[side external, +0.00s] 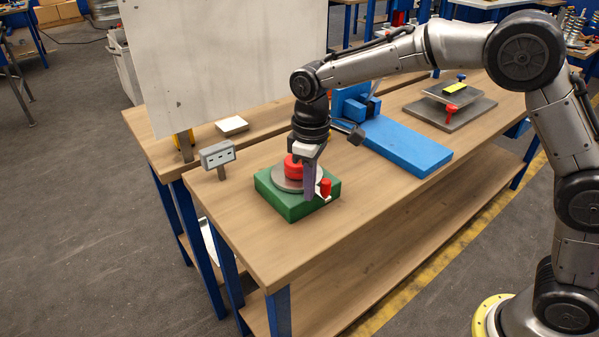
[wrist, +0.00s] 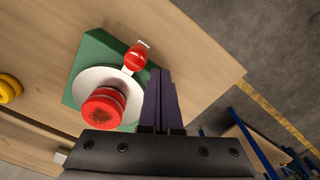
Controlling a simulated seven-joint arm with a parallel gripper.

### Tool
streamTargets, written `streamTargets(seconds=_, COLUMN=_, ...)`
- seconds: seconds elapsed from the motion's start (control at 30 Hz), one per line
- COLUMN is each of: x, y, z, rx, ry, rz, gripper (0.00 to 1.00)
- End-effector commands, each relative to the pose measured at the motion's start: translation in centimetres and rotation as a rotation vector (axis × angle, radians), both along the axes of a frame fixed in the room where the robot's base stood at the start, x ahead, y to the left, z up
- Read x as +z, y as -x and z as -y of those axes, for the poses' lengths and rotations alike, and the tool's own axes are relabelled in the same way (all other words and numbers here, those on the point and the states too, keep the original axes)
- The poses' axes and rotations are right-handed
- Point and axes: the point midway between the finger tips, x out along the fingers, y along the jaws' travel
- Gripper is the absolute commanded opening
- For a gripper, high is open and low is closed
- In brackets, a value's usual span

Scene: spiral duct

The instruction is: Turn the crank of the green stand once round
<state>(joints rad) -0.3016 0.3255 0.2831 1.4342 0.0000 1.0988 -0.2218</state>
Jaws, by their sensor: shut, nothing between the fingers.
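The green stand (side external: 298,206) sits on the wooden bench near its front left part. A grey disc (side external: 284,186) lies on top of it, with a red knob-like piece (side external: 292,168) at the centre. The crank's red handle (side external: 325,187) stands upright at the stand's right side on a pale arm; it also shows in the wrist view (wrist: 135,59). My gripper (side external: 310,197) points down with its purple fingers closed together and nothing between them. The fingers (wrist: 158,75) are beside the handle, close to the disc's edge. I cannot tell whether they touch the handle.
A small grey panel (side external: 217,154) stands left of the stand. A blue fixture (side external: 400,146) lies behind to the right, and a grey plate with a small platform (side external: 450,108) is farther right. A large whitish board (side external: 230,60) rises behind. The bench front is clear.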

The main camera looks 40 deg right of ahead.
Motion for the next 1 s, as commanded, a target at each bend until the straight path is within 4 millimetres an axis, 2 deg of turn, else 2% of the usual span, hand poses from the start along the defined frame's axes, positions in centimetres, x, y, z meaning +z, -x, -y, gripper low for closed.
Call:
streamTargets(seconds=0.5, x=-0.7, y=0.0, z=0.1, rx=0.0, ry=0.0, rz=0.0, gripper=0.0)
streamTargets(seconds=0.8, x=-0.7, y=0.5, z=1.9, rx=-0.001, ry=0.0, rz=0.0, gripper=0.0)
streamTargets(seconds=1.0, x=-0.7, y=0.6, z=2.0, rx=0.001, ry=0.0, rz=0.0, gripper=0.0)
